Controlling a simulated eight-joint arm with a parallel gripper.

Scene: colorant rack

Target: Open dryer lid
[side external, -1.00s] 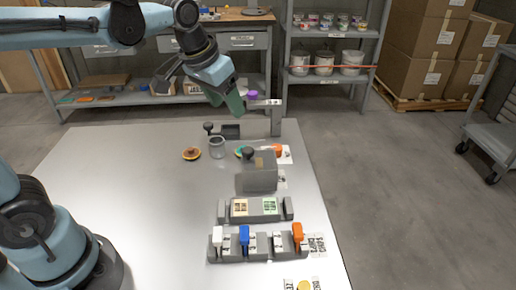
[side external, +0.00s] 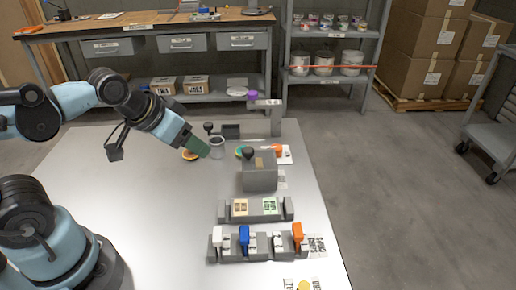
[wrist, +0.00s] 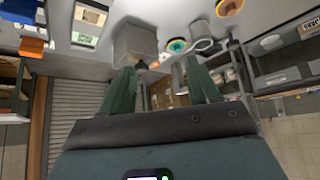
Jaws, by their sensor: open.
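A grey box with a black knob on top, which looks like the dryer (side external: 260,174), stands right of the middle of the table. Its lid appears closed; the lid seam is too small to make out. The black knob (side external: 248,152) is at its upper left edge. The dryer also shows in the wrist view (wrist: 133,42), upper left of centre. My gripper (side external: 204,150) is left of the dryer and apart from it, above the table near the glass jar. In the wrist view its two green fingers (wrist: 160,68) are spread with nothing held between them.
A clear jar (side external: 217,148) is close to my fingertips, with an orange disc (side external: 190,154) beside it. A grey post (side external: 277,118) rises behind the dryer. In front are a card holder (side external: 256,218) and a clip rack (side external: 257,255). The table's left side is clear.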

